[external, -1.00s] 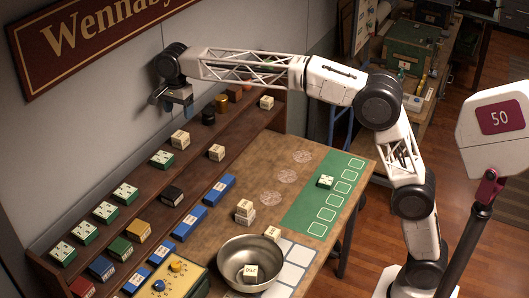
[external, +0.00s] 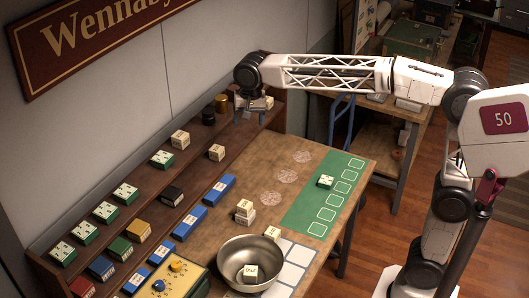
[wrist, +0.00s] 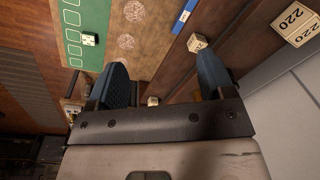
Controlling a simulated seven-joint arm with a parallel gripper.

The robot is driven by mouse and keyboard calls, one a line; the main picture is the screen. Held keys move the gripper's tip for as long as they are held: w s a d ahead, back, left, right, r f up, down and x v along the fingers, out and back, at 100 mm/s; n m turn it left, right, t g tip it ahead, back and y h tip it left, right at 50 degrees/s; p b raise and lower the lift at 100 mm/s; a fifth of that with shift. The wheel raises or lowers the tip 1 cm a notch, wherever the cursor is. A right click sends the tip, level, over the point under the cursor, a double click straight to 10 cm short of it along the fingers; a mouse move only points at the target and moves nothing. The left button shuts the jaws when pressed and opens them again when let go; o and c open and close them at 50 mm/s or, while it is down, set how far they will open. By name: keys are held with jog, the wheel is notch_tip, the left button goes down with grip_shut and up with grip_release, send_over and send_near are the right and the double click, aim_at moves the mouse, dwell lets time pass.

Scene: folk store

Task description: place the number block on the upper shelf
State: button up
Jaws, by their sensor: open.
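Several cream number blocks are in view, and I cannot tell which one is meant. One block (external: 217,152) sits on the lower shelf, also seen in the wrist view (wrist: 197,43). Two blocks (external: 245,210) are stacked on the table, one (external: 272,233) is at the bowl's rim, one (external: 250,273) is inside the bowl. My gripper (external: 251,115) is open and empty over the shelves' right end; its fingers (wrist: 168,70) are apart.
A metal bowl (external: 231,253) stands on the wooden table (external: 240,180). A green mat (external: 305,205) bears a green-and-white block (external: 326,182). Blue boxes (external: 190,223) line the front.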

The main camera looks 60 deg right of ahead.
jog(key=s+d+f+n, duration=0.2)
jog(key=s+f, duration=0.5)
jog(key=s, duration=0.6)
jog(key=s+d+f+n+t, duration=0.1)
jog(key=s+d+f+n, duration=0.2)
jog(key=s, duration=0.9)
jog(key=s+d+f+n, duration=0.2)
jog(key=s+f+n, duration=0.4)
jog(key=s+f, duration=0.6)
jog(key=shift+s+d+t, duration=0.25)
jog(key=shift+s+t, duration=0.05)
jog(key=shift+s, duration=0.55)
